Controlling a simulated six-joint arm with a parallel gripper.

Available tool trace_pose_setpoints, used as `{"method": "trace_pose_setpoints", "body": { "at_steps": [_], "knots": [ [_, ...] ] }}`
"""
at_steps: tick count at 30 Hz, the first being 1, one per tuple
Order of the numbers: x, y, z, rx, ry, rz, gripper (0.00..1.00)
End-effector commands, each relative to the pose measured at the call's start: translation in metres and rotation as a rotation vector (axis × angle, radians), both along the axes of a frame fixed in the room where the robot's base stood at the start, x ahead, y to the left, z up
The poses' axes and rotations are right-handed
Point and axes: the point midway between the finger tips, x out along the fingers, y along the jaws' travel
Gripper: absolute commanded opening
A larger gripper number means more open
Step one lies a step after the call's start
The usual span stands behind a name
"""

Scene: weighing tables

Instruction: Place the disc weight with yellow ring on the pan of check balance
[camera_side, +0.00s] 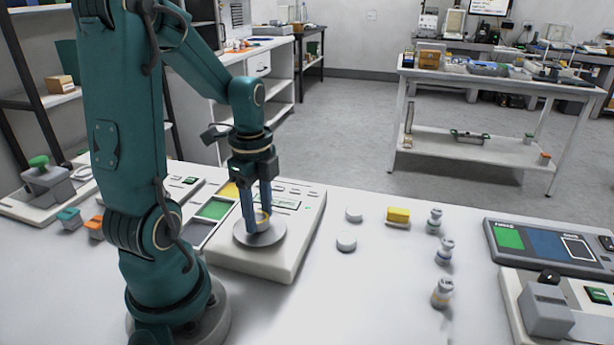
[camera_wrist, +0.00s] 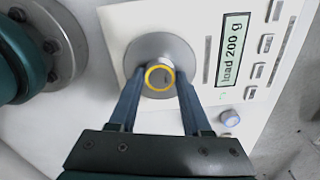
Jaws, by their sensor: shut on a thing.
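The disc weight with yellow ring (camera_wrist: 159,77) is between my fingertips in the wrist view; its yellow ring (camera_side: 262,217) partly shows in the side view. My gripper (camera_side: 256,219) points down and is shut on this weight. The weight is over the round grey pan (camera_side: 249,240) of the white balance (camera_side: 262,263), low and close to its surface. The fingers hide part of the contact, so I cannot tell if it rests on the pan. The pan rim also shows in the wrist view (camera_wrist: 163,40). The balance display (camera_wrist: 229,47) reads "load 200 g".
A small blue-ringed round thing (camera_wrist: 229,118) shows in the wrist view. Other devices (camera_side: 548,307) stand at the right.

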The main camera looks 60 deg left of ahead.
Motion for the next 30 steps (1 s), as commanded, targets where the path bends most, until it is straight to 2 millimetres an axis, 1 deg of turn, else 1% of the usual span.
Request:
{"method": "trace_pose_setpoints", "body": {
  "at_steps": [4, 5, 6, 7, 16, 20, 23, 26, 30],
  "knots": [
    [0.000, 0.000, -0.003, -0.001, 0.001, 0.000, 0.00],
    [0.000, 0.000, -0.003, 0.000, 0.000, 0.000, 0.52],
    [0.000, 0.000, -0.003, 0.000, 0.000, 0.000, 0.68],
    [0.000, 0.000, -0.003, 0.000, 0.000, 0.000, 0.78],
    [0.000, 0.000, -0.002, 0.001, -0.001, 0.000, 0.78],
    [0.001, 0.001, 0.003, 0.002, -0.002, 0.000, 0.78],
    [0.001, 0.001, 0.014, 0.004, -0.004, 0.000, 0.78],
    [0.001, 0.001, 0.031, 0.006, -0.007, 0.000, 0.78],
    [0.002, 0.001, 0.059, 0.006, -0.008, 0.000, 0.78]
  ]
}}
